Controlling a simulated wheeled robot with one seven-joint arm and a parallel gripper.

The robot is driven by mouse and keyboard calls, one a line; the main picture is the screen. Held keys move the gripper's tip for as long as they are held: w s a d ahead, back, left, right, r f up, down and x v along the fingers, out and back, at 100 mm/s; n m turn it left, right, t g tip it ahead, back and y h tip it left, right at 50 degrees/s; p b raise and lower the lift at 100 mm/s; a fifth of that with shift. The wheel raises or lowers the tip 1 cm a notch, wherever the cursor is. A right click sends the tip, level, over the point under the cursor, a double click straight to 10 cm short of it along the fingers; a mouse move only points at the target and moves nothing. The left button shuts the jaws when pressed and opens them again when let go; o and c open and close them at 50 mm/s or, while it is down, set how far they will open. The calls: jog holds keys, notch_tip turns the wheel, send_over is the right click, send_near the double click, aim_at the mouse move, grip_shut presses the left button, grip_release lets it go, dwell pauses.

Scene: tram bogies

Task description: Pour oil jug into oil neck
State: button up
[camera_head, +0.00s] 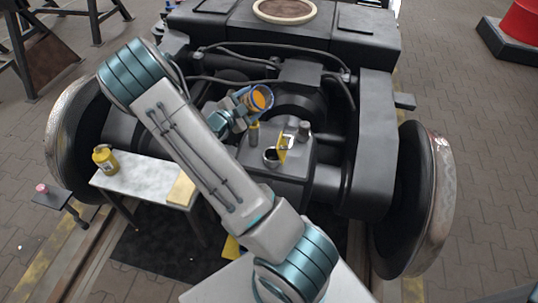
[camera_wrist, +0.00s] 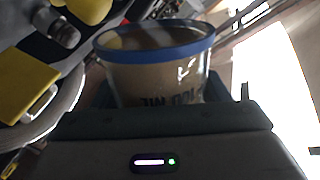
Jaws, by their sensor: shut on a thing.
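The oil jug is a clear cup with a blue rim and orange-brown oil inside; it shows in the head view (camera_head: 258,98) and in the wrist view (camera_wrist: 155,70). My gripper (camera_head: 240,110) is shut on the jug and holds it above the bogie, its mouth leaning to the right in the head view. The oil neck (camera_head: 271,156) is a pale ring on a dark housing, below and slightly right of the jug, with a yellow flap (camera_head: 284,147) standing up beside it. In the wrist view the neck's pale ring (camera_wrist: 70,107) and the yellow flap (camera_wrist: 24,82) are at the left, apart from the jug.
A small light table (camera_head: 145,180) stands at the left with a yellow can (camera_head: 105,158) and a yellow block (camera_head: 181,190) on it. Wheels flank the bogie (camera_head: 375,150). Dark pipes and a short post (camera_head: 304,131) surround the neck. A red drum (camera_head: 521,22) stands far right.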

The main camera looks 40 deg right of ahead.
jog(key=shift+w+a+f+m+y+b, duration=0.1)
jog(key=shift+w+f+m+y+b, duration=0.1)
jog(key=shift+m+b, duration=0.55)
jog(key=shift+w+f+m+y+b, duration=0.1)
jog(key=shift+f+m+b, duration=0.05)
jog(key=shift+m+b, duration=0.6)
dwell(2.2)
jog(key=shift+r+m+t, duration=0.25)
jog(key=shift+m+t, duration=0.05)
jog(key=shift+m, duration=0.6)
dwell(2.1)
jog(key=shift+s+m+b, duration=0.3)
jog(key=shift+m+b, duration=0.1)
jog(key=shift+b, duration=0.8)
